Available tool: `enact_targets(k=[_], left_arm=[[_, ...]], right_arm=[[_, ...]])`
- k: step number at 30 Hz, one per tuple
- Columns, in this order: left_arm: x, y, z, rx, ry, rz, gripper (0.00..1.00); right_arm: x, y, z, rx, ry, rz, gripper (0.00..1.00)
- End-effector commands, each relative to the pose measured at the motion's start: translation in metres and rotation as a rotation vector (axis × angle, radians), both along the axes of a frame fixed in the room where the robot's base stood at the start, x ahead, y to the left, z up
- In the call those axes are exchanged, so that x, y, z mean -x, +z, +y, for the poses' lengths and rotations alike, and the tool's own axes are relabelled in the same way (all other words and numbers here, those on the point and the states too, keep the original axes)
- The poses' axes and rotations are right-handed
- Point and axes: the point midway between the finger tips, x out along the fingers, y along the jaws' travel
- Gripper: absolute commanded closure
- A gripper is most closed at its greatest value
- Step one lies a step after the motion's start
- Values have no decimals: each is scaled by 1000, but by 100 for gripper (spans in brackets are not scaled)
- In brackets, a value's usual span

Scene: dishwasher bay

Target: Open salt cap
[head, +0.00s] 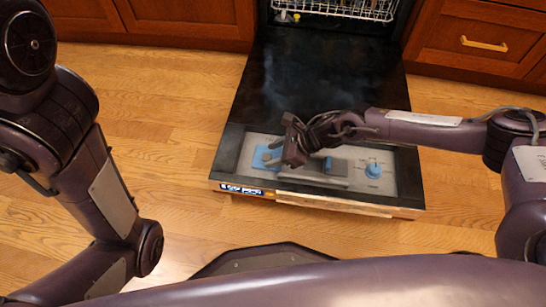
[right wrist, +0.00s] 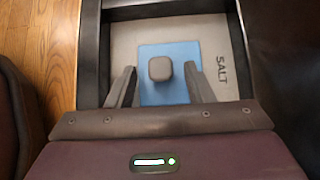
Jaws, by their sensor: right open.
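The salt cap shows in the right wrist view as a rounded grey knob (right wrist: 160,68) on a blue square plate (right wrist: 155,97). The word SALT is printed on the grey panel to its right. In the head view the blue plate (head: 264,153) is at the left end of the panel, partly hidden by my right gripper (head: 270,161). My right gripper is open, with one finger on each side of the knob and a gap to each. I cannot tell how far its fingertips are above the plate. My left arm shows at the left; its gripper is out of view.
The dark dishwasher door (head: 318,85) lies open, with the grey panel near its front edge. A white rack (head: 345,8) is at the back. Wood floor is clear around.

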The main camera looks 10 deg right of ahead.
Motion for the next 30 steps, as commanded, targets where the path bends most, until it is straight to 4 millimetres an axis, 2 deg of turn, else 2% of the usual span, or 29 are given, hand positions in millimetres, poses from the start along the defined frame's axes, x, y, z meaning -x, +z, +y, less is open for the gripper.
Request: enact_targets(k=[11,21,30], left_arm=[[1,-1,1,4,3,-1,64],[1,-1,1,4,2,-1,64],[1,-1,1,4,2,-2,64]], right_arm=[[-2,-5,5,0,-1,0,54],[-2,-5,4,0,-1,0,98],[-3,-4,4,-4,-2,8,100]])
